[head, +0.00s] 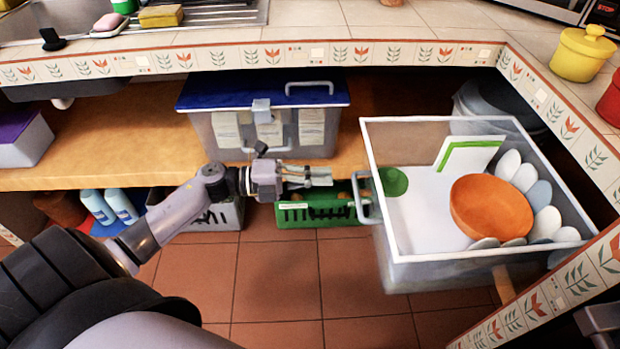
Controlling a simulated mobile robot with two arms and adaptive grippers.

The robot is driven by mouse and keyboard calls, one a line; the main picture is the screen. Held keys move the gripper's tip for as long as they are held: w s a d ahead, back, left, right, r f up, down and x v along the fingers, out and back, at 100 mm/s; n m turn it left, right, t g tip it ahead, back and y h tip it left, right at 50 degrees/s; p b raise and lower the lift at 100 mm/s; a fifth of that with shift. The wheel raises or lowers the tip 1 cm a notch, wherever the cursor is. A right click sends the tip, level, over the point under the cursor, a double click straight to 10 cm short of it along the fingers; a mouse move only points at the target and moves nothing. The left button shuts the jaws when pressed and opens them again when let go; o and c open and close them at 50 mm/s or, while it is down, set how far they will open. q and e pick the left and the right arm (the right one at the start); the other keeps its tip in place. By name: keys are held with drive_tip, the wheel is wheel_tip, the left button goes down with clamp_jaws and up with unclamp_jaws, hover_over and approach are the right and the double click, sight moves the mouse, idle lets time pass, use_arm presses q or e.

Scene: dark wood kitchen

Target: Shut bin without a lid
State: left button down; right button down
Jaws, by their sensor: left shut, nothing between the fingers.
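The lidless bin (410,249) is a clear plastic box at the right, sticking out from the shelf under the counter. It holds an orange bowl (490,207), several pale oval items (547,224), a white and green board (469,153) and a green round piece (393,181). Its grey handle (361,199) is on the left side. My left gripper (329,176) is shut and empty, just left of the handle, with its fingers pointing right. A small gap seems to lie between them.
A clear bin with a blue lid (262,95) stands on the wooden shelf (110,130) behind my left gripper. A green crate (318,212) and a grey crate (215,215) sit below. The tiled counter edge runs above, with a yellow pot (582,55) at right. Floor in front is clear.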

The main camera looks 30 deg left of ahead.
use_arm(q)
hover_over(358, 195)
use_arm(e)
drive_tip(key=shift+v, duration=0.8)
drive_tip(key=shift+r, duration=0.1)
